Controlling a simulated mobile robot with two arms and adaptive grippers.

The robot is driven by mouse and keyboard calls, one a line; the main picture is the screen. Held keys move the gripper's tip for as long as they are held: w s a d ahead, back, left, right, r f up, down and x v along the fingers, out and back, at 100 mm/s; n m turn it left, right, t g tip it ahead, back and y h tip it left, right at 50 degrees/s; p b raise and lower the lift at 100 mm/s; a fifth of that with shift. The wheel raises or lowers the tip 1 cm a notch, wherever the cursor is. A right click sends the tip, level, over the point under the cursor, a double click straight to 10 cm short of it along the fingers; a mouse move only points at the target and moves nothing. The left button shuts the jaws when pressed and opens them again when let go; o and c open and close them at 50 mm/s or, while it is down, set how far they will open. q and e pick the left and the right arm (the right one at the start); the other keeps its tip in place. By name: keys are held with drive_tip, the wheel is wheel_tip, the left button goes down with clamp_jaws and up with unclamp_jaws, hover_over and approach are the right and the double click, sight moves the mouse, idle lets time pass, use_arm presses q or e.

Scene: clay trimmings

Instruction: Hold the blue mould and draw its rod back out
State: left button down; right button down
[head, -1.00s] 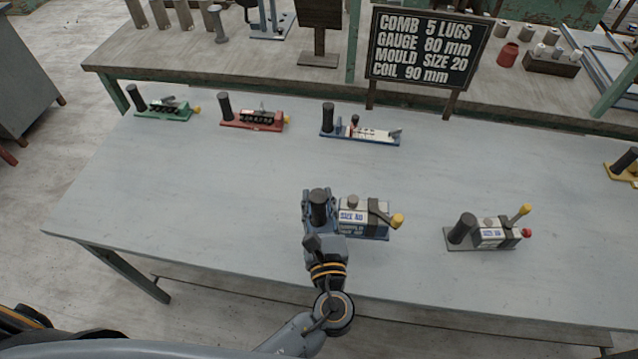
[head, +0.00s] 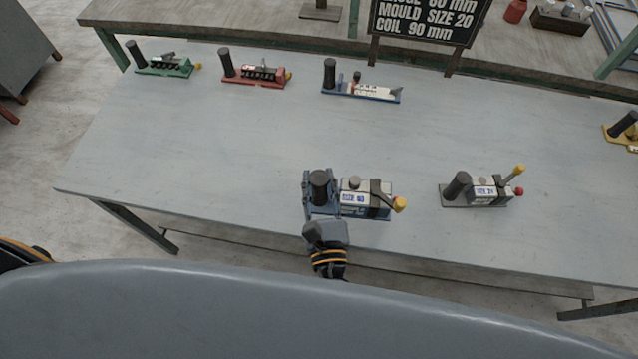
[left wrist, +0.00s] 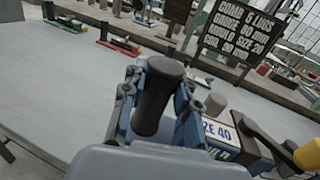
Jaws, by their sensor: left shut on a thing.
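The blue mould (head: 352,212) is near the front edge of the table, with a black upright handle (left wrist: 158,92) at its left end. A white size label and a yellow knob (head: 400,204) show at its right end. The knob also shows in the left wrist view (left wrist: 308,157). My left gripper (head: 320,184) is shut around the black handle. The rod's shaft is not visible, and I cannot tell whether the mould touches the table. My right gripper is in neither view.
A grey mould (head: 456,204) with yellow and red knobs stands to the right. Green (head: 165,72), red (head: 253,81) and blue-based (head: 350,94) tools stand along the back, a yellow one (head: 622,134) at far right. A black sign (head: 425,18) stands behind. The table's left middle is clear.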

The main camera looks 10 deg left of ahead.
use_arm(q)
drive_tip(key=w+a+f+b, duration=0.1)
drive_tip(key=w+f+b, duration=0.6)
drive_tip(key=w+f, duration=0.2)
drive_tip(key=shift+x, duration=0.85)
idle(0.8)
drive_tip(key=shift+f, duration=0.1)
drive_tip(key=shift+w+a+f+b, duration=0.1)
drive_tip(key=shift+w+f+b, duration=0.25)
drive_tip(key=shift+f+b, duration=0.2)
drive_tip(key=shift+w+f, duration=0.15)
drive_tip(key=shift+w, duration=0.1)
drive_tip(key=shift+s+a+f, duration=0.1)
drive_tip(key=shift+f, duration=0.25)
idle(0.9)
